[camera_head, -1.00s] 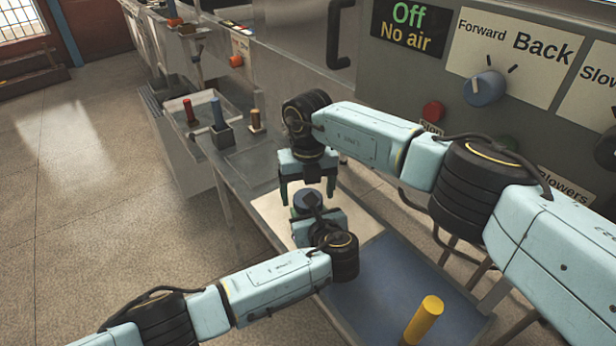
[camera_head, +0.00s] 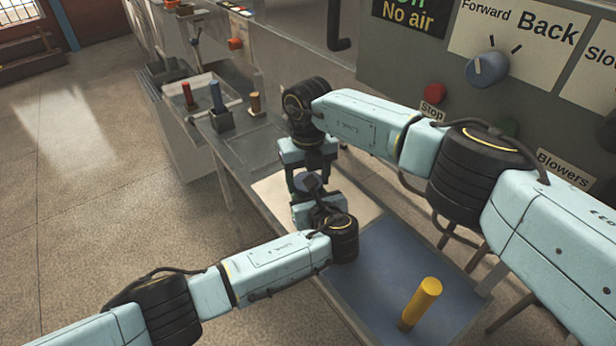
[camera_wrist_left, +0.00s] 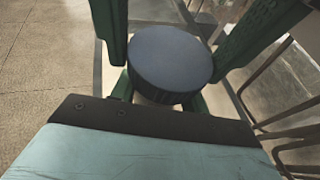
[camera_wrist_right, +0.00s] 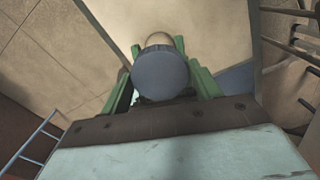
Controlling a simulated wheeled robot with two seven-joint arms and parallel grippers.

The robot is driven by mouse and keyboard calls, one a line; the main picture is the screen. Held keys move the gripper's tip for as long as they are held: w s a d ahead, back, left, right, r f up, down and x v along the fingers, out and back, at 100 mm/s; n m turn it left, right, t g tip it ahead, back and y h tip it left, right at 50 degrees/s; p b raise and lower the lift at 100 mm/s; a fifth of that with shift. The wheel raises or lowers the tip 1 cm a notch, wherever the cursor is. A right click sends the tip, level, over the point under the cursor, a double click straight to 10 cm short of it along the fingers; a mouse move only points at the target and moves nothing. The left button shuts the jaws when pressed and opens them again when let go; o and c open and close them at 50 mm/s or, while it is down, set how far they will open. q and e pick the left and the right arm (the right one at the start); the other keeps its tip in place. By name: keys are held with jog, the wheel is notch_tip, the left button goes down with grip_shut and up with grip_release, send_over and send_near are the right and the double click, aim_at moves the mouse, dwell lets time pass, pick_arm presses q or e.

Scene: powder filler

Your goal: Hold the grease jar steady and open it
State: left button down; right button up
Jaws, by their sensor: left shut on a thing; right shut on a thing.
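The grease jar has a round dark blue lid (camera_head: 308,182) and stands over the pale board. In the left wrist view the lid (camera_wrist_left: 170,62) fills the middle and hides most of the jar body. My left gripper (camera_head: 306,203) comes from the near side, low, its green fingers shut on the jar below the lid. My right gripper (camera_head: 308,176) reaches down from the far side, its green fingers on both sides of the lid, shut on it. The lid also shows between them in the right wrist view (camera_wrist_right: 160,74). The lid looks seated on the jar.
A pale board (camera_head: 272,192) lies under the jar. A blue mat tray (camera_head: 385,262) with an upright yellow cylinder (camera_head: 421,303) is at the near right. A tray (camera_head: 200,112) with coloured pegs stands at the back left. A control panel (camera_head: 450,70) with knob and buttons rises behind my right arm.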

jog(key=n, duration=0.5)
jog(key=o, duration=1.1)
jog(key=shift+r, duration=0.1)
notch_tip(320, 180, up, 4)
jog(key=shift+r, duration=0.2)
jog(key=shift+c, duration=0.4)
notch_tip(320, 180, up, 3)
jog(key=m, duration=0.6)
jog(key=shift+r, duration=0.1)
notch_tip(320, 180, down, 8)
jog(key=shift+r, duration=0.1)
